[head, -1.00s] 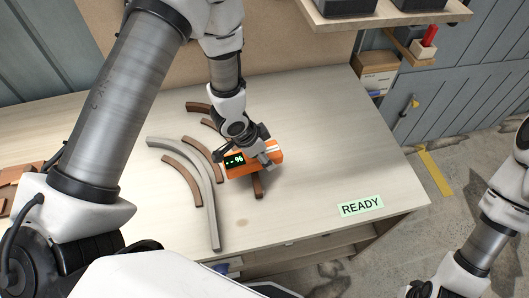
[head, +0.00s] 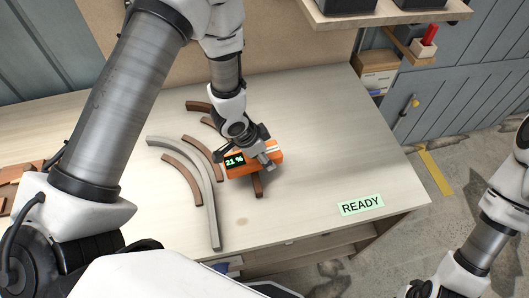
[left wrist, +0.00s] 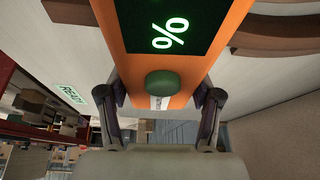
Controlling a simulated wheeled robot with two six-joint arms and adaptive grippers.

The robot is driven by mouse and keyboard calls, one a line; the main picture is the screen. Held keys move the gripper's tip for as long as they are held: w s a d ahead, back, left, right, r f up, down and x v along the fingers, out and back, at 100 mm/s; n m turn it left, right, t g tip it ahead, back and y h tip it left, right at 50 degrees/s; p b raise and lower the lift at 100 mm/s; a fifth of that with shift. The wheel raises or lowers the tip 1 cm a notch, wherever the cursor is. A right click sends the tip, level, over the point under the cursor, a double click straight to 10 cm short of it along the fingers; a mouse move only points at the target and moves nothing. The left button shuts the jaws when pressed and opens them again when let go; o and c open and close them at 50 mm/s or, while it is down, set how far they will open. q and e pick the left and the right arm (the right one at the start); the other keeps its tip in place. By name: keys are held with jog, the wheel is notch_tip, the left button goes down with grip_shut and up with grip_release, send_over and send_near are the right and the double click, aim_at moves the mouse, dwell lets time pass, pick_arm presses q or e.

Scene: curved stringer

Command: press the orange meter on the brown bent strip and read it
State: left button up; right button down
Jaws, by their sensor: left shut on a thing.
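The orange meter (head: 240,171) is in my left gripper (head: 262,158), which is shut on it. Its dark display reads "21 %" in green in the head view. The left wrist view shows the orange meter (left wrist: 197,62) close up, with the % sign and a round green button, between the fingers of my left gripper (left wrist: 163,100). The meter sits over a brown bent strip (head: 258,187), whose end sticks out below it; the contact underneath is hidden. My right arm shows at the right edge, but its gripper is out of frame.
A long grey curved strip (head: 209,190) and other brown curved strips (head: 184,180) lie left of the meter. A "READY" label (head: 361,205) lies on the bench (head: 330,130) at the right front. A shelf (head: 390,15) hangs above the back right.

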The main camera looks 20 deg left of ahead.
dwell(0.5)
pick_arm(q)
notch_tip(320, 180, up, 7)
jog(key=p, duration=0.7)
jog(key=shift+r, duration=0.1)
dwell(1.0)
